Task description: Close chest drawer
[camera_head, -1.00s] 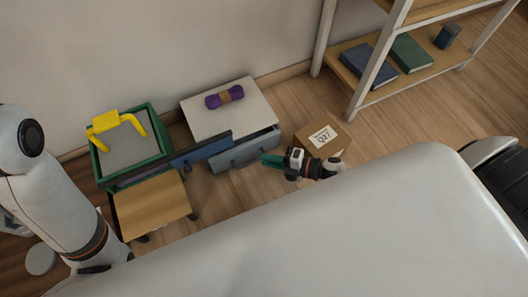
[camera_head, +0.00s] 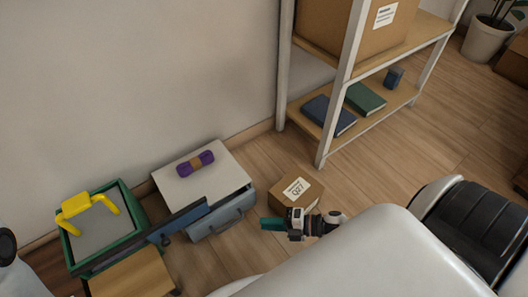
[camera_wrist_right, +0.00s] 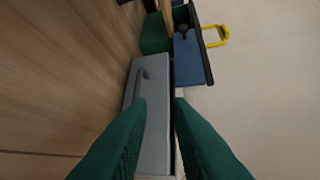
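The chest (camera_head: 188,182) has a pale top and stands low against the wall, with a purple cord bundle (camera_head: 195,164) on it. Its grey-blue drawer (camera_head: 226,216) stands out a little, with a dark gap behind its front. The drawer front and its handle (camera_wrist_right: 142,88) show in the right wrist view. My right gripper (camera_head: 264,223) has green fingers and is just right of the drawer front in the head view. In the wrist view the fingers (camera_wrist_right: 160,105) are apart with nothing gripped. Contact with the drawer cannot be told. My left gripper is out of view.
A green bin (camera_head: 118,205) with a yellow handle, a long blue panel (camera_head: 155,236) and a wooden-topped stool (camera_head: 130,275) crowd the left side. A shelf (camera_head: 345,120) stands behind.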

